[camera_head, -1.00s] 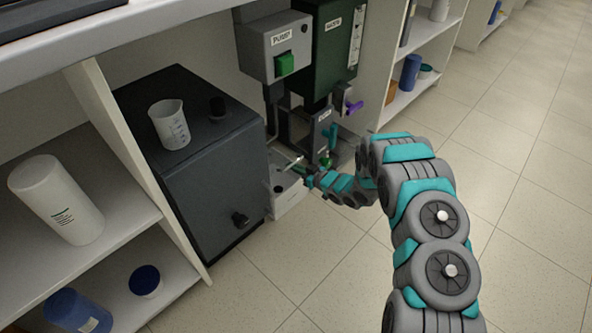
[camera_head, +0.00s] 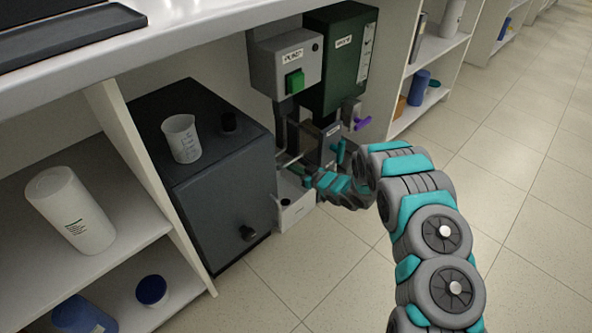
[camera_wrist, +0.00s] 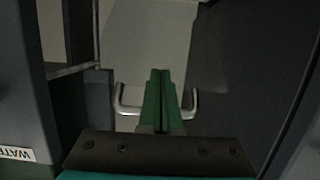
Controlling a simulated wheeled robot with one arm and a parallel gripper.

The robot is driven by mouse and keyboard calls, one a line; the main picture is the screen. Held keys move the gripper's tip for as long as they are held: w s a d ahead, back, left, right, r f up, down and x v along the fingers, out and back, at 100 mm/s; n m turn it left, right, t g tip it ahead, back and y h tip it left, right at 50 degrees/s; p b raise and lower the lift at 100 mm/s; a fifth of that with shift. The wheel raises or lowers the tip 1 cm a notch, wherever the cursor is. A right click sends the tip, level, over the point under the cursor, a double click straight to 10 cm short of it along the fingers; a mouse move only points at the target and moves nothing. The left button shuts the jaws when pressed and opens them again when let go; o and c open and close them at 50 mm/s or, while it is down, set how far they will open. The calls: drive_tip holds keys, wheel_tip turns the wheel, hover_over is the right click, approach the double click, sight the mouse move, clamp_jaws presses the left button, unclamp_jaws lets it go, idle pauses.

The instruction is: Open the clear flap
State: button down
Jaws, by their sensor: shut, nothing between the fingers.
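My gripper (camera_wrist: 160,74) shows in the wrist view with its two green fingers shut together and nothing between them. A U-shaped metal handle (camera_wrist: 122,104) lies around the fingers, with an end showing on each side. The fingers cover its middle, and I cannot tell whether they touch it. A pale surface (camera_wrist: 150,35) lies beyond the fingertips; I cannot tell whether it is the clear flap. In the head view my gripper (camera_head: 306,172) is low in the rig, below the grey pump box (camera_head: 287,66), and partly hidden by the rig and my wrist.
A dark cabinet (camera_head: 215,205) with a beaker (camera_head: 182,138) on top stands left of the rig. A green box (camera_head: 340,60) hangs above, with a purple valve handle (camera_head: 362,124) below it. A white box (camera_head: 292,207) stands low. The floor to the right is clear.

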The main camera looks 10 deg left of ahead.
sight(294, 160)
drive_tip(key=shift+w+a+r+p, duration=0.25)
drive_tip(key=shift+r, duration=0.3)
drive_tip(key=shift+w+a+r+p, duration=0.2)
drive_tip(key=shift+w+a+r, duration=0.1)
drive_tip(key=shift+r, duration=0.3)
drive_tip(key=shift+w+a+r+p, duration=0.2)
drive_tip(key=shift+a+r+p, duration=0.05)
drive_tip(key=shift+r, duration=0.3)
drive_tip(key=shift+w+a+r+p, duration=0.3)
drive_tip(key=shift+w+a+r, duration=0.15)
drive_tip(key=shift+a+r, duration=0.1)
drive_tip(key=shift+w+a+r+p, duration=0.4)
drive_tip(key=shift+w+a+r, duration=0.2)
drive_tip(key=shift+a, duration=0.25)
drive_tip(key=shift+w+a+r+p, duration=0.35)
drive_tip(key=shift+w+a+r, duration=0.2)
drive_tip(key=shift+a, duration=0.25)
drive_tip(key=shift+w+a, duration=0.2)
drive_tip(key=shift+w, duration=0.05)
drive_tip(key=w+a, duration=0.2)
drive_tip(key=shift+w+a+r+p, duration=0.1)
drive_tip(key=shift+a+r+p, duration=0.2)
drive_tip(key=shift+a+p, duration=0.1)
drive_tip(key=shift+d, duration=0.1)
